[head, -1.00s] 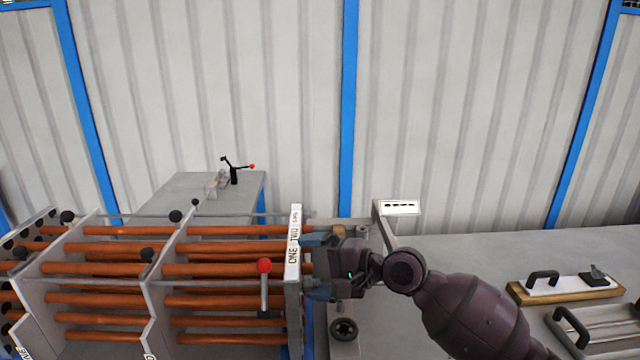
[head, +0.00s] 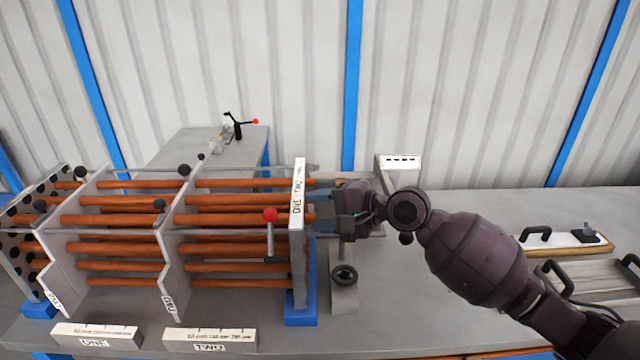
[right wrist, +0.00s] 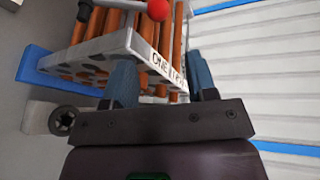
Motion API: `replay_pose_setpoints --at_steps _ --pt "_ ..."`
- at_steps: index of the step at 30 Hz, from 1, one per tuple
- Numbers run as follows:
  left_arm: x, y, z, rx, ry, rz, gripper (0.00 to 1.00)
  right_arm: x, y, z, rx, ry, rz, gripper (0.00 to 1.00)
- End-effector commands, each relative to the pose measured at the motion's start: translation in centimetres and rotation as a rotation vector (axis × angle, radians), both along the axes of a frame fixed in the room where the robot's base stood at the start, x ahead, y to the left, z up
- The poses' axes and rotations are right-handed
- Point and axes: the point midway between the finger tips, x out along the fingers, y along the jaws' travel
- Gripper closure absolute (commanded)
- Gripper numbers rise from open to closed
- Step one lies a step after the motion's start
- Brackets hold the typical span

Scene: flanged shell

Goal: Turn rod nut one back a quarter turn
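The shell's frame holds several copper tubes (head: 235,222) between white plates. The right end plate (head: 299,245) is labelled ONE and TWO along its edge. My right gripper (head: 322,207) is at this plate's right face, blue fingers pointing at it, one above the other in the head view. In the right wrist view my gripper (right wrist: 162,78) has its fingers spread apart, with the plate and tube ends beyond and between them. I cannot make out rod nut one; the fingers may hide it. A red-ball lever (head: 270,230) stands just left of the plate. My left gripper is out of view.
Blocks labelled ONE (head: 95,336) and TWO (head: 210,342) lie at the table's front. A dark round knob (head: 344,275) on a grey stand is below my right gripper. Handled plates (head: 560,241) lie at right. A clamp (head: 237,127) stands on the rear table.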

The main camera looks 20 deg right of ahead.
Motion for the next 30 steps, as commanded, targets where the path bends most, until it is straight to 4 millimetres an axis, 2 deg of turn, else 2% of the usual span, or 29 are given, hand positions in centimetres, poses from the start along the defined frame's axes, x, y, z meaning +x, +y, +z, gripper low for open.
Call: replay_pose_setpoints --at_steps 13,30 --pt "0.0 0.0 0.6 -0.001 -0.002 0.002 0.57 -1.6 -2.1 -0.8 -0.011 0.016 -0.001 0.49" --pt "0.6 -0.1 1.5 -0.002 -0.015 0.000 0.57 -3.6 -4.7 -0.5 -0.013 0.018 -0.001 0.49"
